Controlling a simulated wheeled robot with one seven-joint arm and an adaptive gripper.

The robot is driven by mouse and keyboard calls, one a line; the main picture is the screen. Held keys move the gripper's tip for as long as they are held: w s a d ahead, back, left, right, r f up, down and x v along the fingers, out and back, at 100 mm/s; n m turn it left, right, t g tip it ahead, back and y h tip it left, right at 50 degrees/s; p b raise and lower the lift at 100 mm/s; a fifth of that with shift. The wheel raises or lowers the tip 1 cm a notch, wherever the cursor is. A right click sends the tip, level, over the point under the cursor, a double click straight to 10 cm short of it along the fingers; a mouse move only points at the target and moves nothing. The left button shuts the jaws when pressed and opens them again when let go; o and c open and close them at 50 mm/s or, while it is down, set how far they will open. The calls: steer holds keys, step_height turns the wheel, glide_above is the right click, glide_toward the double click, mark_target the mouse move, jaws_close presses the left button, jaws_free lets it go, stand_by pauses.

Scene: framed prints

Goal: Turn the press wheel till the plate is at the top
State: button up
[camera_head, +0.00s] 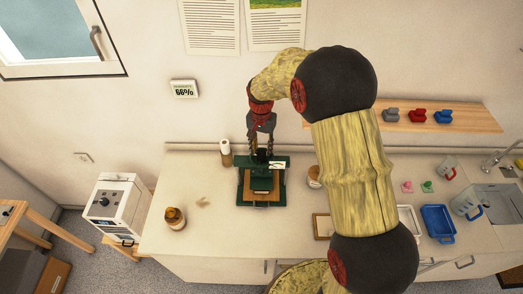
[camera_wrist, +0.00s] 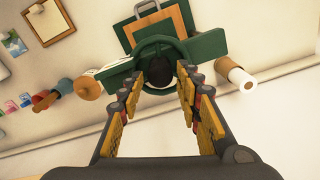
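The green press (camera_head: 243,191) stands on the counter, below my gripper (camera_head: 262,149). Its green wheel (camera_wrist: 149,45) shows in the wrist view as a ring with a dark round knob or hub (camera_wrist: 159,74). My gripper (camera_wrist: 160,88) is open, with its two yellow-padded fingers apart. The dark knob appears between or just beyond the fingertips; I cannot tell whether they touch it. In the head view the wheel is mostly hidden by my gripper. A tan board (camera_head: 262,183) shows inside the press frame; the plate's height cannot be told.
A paper roll (camera_head: 226,152) stands behind the press on the left, and a brown jar (camera_head: 175,218) at the front left. Another jar (camera_head: 314,177) is to the right. A blue tray (camera_head: 438,222) lies further right. A wooden shelf (camera_head: 470,118) is on the wall.

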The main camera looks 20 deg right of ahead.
steer(key=shift+f, duration=0.9)
steer(key=shift+c, duration=1.3)
steer(key=c, duration=0.6)
steer(key=shift+n, duration=0.3)
steer(key=n, duration=0.3)
steer(key=shift+b, duration=0.3)
steer(key=shift+n, duration=2)
